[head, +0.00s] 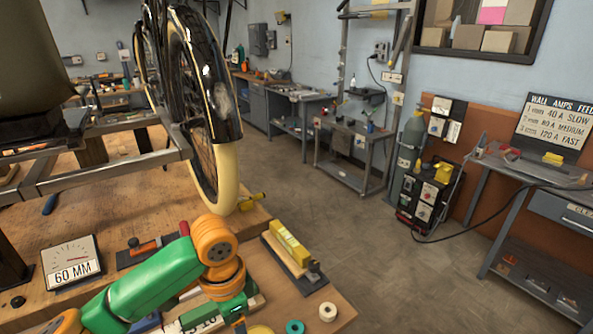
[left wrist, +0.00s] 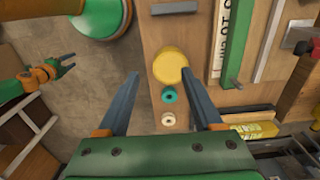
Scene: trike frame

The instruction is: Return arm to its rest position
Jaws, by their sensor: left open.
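My left arm, green with orange joints, comes in from the lower left of the head view and bends down at the bench edge. Its gripper is not clear there. In the left wrist view my left gripper (left wrist: 159,73) is open and empty, its two blue-grey fingers wide apart above the bench edge. A yellow disc (left wrist: 170,65) shows beyond and between the fingers, with a teal roll (left wrist: 169,96) and a white roll (left wrist: 168,119). My right gripper (left wrist: 71,64) shows at the left of that view, over the floor, with its fingers apart and nothing between them.
The wooden bench (head: 110,210) carries a trike frame with a wheel (head: 205,120), a 60 MM gauge (head: 72,264) and a yellow-topped block (head: 290,245). A welder (head: 425,195) and side table (head: 530,165) stand at right. The floor (head: 350,235) between is clear.

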